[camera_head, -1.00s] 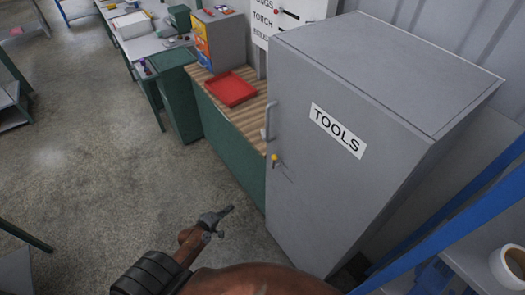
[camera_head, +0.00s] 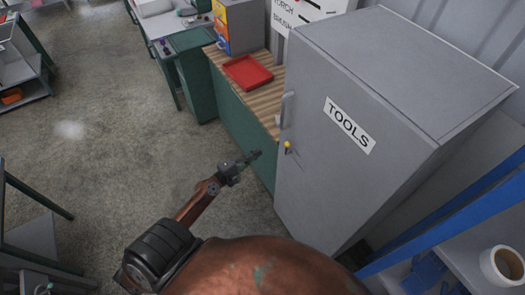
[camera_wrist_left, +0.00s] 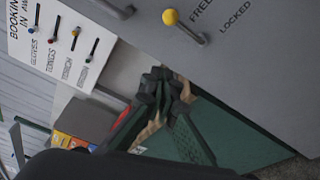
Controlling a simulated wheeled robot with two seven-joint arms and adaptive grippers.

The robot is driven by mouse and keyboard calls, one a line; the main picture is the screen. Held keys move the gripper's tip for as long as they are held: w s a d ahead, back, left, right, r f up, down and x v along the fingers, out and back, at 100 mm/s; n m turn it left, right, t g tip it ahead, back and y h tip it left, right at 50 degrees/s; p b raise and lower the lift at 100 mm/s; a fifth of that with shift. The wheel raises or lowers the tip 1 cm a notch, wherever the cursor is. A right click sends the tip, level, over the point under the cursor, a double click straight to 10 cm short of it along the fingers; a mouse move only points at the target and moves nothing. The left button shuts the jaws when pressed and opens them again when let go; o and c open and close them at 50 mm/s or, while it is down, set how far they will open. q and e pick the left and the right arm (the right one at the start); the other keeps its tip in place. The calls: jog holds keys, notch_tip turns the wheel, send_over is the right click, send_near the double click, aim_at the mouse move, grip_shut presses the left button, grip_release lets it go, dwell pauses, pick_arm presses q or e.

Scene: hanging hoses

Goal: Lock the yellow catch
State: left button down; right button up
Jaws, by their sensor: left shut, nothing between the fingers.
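The yellow catch (camera_head: 288,145) is a small yellow-knobbed lever on the door of the grey tools cabinet (camera_head: 313,172), below the door handle (camera_head: 287,109). In the left wrist view the catch's yellow knob (camera_wrist_left: 170,17) shows at the top, with a short dark lever running to the words FREE and LOCKED (camera_wrist_left: 236,18). The lever's end lies near these words. My left gripper (camera_head: 256,155) is shut and empty, a little left of the catch and apart from it. Its fingers also show in the left wrist view (camera_wrist_left: 162,88). My right gripper is not in view.
A green bench with a wooden top holds a red tray (camera_head: 248,72) and a drawer unit (camera_head: 238,25), left of the cabinet. A blue-framed rack (camera_head: 440,225) with a white cup-like roll (camera_head: 502,266) stands at the lower right.

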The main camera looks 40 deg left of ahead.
pick_arm(q)
jog(key=w+d+p, duration=0.5)
jog(key=w, duration=0.3)
jog(key=shift+w+r, duration=0.2)
jog(key=shift+w, duration=0.2)
jog(key=shift+d, duration=0.2)
